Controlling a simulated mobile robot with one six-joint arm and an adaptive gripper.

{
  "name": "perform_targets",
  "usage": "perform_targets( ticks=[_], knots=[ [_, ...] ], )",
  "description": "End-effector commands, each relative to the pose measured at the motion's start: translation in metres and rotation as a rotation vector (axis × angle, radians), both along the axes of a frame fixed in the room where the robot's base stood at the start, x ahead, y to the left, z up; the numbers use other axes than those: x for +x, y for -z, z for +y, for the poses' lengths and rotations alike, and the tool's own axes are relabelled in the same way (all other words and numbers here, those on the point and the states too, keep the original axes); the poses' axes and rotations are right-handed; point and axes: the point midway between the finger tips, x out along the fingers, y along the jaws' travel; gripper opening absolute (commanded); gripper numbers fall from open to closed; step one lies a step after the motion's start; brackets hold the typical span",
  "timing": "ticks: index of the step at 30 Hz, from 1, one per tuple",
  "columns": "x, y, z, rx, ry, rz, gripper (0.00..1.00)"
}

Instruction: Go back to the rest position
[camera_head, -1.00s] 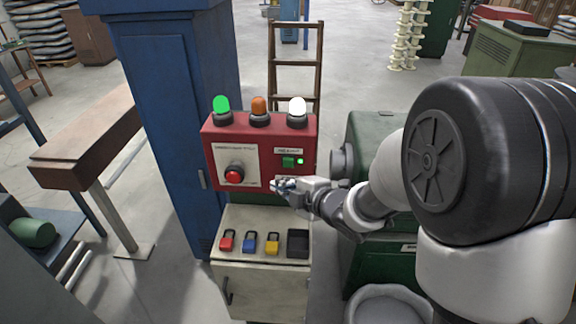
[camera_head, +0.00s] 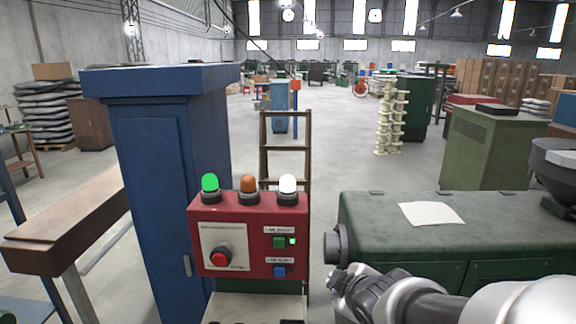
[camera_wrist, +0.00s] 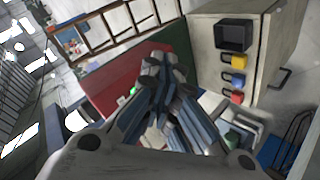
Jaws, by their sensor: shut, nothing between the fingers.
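My gripper (camera_head: 338,280) is in the lower middle of the head view, just right of the red control box (camera_head: 207,262). In the wrist view its fingers (camera_wrist: 160,65) are together with nothing between them. The arm reaches in from the lower right corner. The control box carries a green lamp (camera_head: 210,183), an orange lamp (camera_head: 249,184) and a white lamp (camera_head: 288,185).
A green machine (camera_head: 375,215) with a white sheet (camera_head: 431,213) stands right of the box. A tall blue cabinet (camera_head: 150,160) stands left. A wooden ladder (camera_head: 285,147) is behind. The wrist view shows a pale cabinet (camera_wrist: 205,60) with a black tray (camera_wrist: 235,36) and coloured padlocks.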

Motion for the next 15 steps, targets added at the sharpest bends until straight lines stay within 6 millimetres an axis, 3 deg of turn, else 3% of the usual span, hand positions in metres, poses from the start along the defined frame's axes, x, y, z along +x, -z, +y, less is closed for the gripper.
perform_targets(
  ticks=[3,6,12,15],
  knots=[
    [-0.059,0.016,-0.034,0.133,0.267,0.101,0.00],
    [-0.117,0.033,-0.049,0.263,0.474,0.202,0.00],
    [-0.215,0.067,-0.044,0.485,0.756,0.384,0.00],
    [-0.243,0.077,-0.038,0.544,0.827,0.443,0.00]
  ],
)
